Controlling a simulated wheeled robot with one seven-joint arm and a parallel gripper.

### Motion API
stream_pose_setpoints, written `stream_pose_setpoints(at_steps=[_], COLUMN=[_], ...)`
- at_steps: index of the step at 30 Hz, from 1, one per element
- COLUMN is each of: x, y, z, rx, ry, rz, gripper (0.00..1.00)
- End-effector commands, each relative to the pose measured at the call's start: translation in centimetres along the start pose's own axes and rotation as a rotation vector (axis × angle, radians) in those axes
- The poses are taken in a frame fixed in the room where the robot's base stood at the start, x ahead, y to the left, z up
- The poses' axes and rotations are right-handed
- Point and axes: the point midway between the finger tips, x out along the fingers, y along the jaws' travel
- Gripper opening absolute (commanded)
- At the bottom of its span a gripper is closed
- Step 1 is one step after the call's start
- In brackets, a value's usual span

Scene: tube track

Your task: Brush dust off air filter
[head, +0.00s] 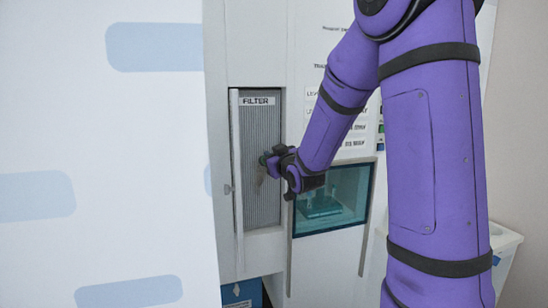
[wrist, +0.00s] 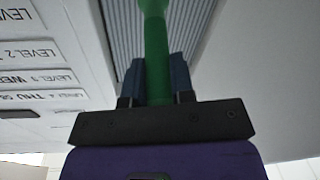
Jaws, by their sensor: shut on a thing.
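The air filter (head: 261,190) is a tall grey ribbed panel labelled FILTER, set in a recess of the white machine. Its ribs also show at the top of the wrist view (wrist: 127,35). My gripper (head: 272,160) is in front of the filter, near its middle height at the right side. In the wrist view my gripper (wrist: 160,80) is shut on a green handle (wrist: 156,45), which points toward the filter. The far end of the green tool is out of the wrist view. In the head view it is small and partly hidden by my gripper, so contact with the filter cannot be told.
An open white door (head: 235,150) stands along the filter's left edge. A dark glass window (head: 330,200) lies right of the filter, below printed labels (head: 350,143). A blue box (head: 241,293) sits below. A large white panel (head: 110,160) fills the left, and a white bin (head: 506,240) stands at right.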

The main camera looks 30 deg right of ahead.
Motion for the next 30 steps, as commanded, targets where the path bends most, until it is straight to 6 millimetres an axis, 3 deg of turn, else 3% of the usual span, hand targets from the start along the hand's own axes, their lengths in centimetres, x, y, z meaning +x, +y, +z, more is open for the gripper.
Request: stream_pose_setpoints(at_steps=[30], x=[1.1], y=[0.8], z=[0.6], rx=[-0.001], ry=[-0.002], rz=[0.002], gripper=[0.00])
